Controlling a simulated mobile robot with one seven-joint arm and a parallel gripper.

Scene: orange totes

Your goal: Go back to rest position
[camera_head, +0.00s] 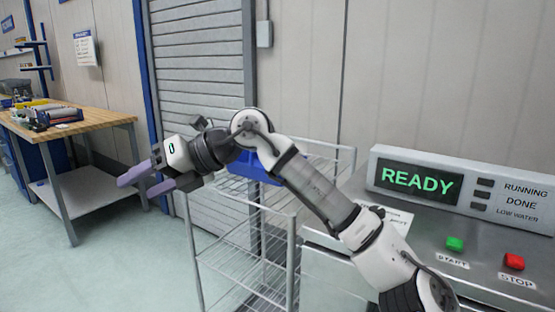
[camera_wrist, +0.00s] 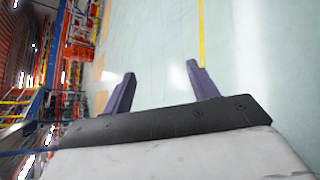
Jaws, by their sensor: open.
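My gripper (camera_head: 140,184) is stretched out to the left in the head view, with its two purple fingers spread apart and nothing between them. In the wrist view my gripper (camera_wrist: 163,88) is also open and empty, with bare pale floor beyond the fingertips. My arm reaches from the lower right up to a raised elbow and on to the gripper, passing in front of the wire rack. No orange tote can be made out for sure.
A wire rack (camera_head: 243,259) with a blue item (camera_head: 255,168) stands behind my arm. A machine panel reading READY (camera_head: 418,182) has a green button (camera_head: 454,244) and a red button (camera_head: 514,261) at right. A wooden workbench (camera_head: 95,117) stands left. Floor between bench and rack is clear.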

